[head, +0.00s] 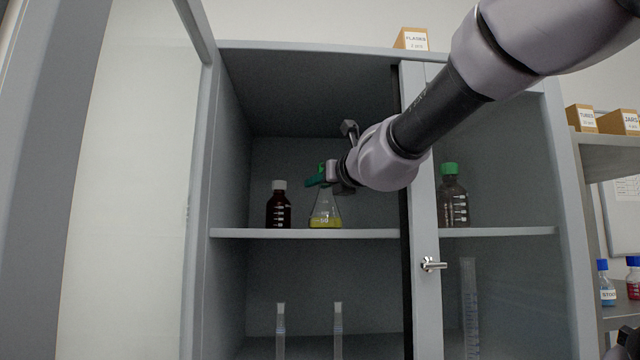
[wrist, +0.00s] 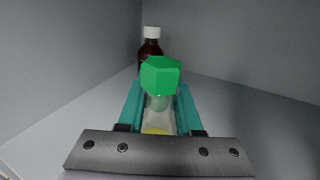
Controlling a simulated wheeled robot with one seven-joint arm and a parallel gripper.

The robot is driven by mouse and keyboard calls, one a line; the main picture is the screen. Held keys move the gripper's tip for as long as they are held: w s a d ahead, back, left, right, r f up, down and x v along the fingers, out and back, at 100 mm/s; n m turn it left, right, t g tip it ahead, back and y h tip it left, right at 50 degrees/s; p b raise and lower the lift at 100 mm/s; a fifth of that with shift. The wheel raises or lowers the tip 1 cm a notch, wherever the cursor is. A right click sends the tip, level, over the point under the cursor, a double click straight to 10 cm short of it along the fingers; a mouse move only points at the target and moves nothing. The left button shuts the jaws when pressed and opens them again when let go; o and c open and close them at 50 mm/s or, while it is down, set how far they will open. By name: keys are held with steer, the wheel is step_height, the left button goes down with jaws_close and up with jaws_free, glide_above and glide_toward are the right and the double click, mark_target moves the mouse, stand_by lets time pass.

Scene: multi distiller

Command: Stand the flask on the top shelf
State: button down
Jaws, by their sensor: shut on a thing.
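The flask (head: 325,211) is a clear cone with yellow liquid at the bottom and a green cap. In the head view it is upright at the top shelf (head: 375,233), inside the open left side of the cabinet. Its base looks level with the shelf; I cannot tell if it touches. My gripper (head: 319,181) is shut on its neck just below the cap. In the wrist view the flask's green cap (wrist: 161,76) sits between the teal fingers (wrist: 160,104), with yellow liquid below. The flask's lower part is mostly hidden there.
A dark brown bottle with a white cap (head: 278,207) stands left of the flask and shows behind it in the wrist view (wrist: 150,45). A green-capped bottle (head: 453,197) stands behind the right door. Cylinders (head: 338,330) stand below. The shelf right of the flask is clear.

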steer(key=c, duration=0.6)
jaws_free()
steer(key=shift+f, duration=0.1)
steer(key=shift+s+r, duration=0.15)
steer(key=shift+r, duration=0.05)
steer(key=shift+v, duration=5.85)
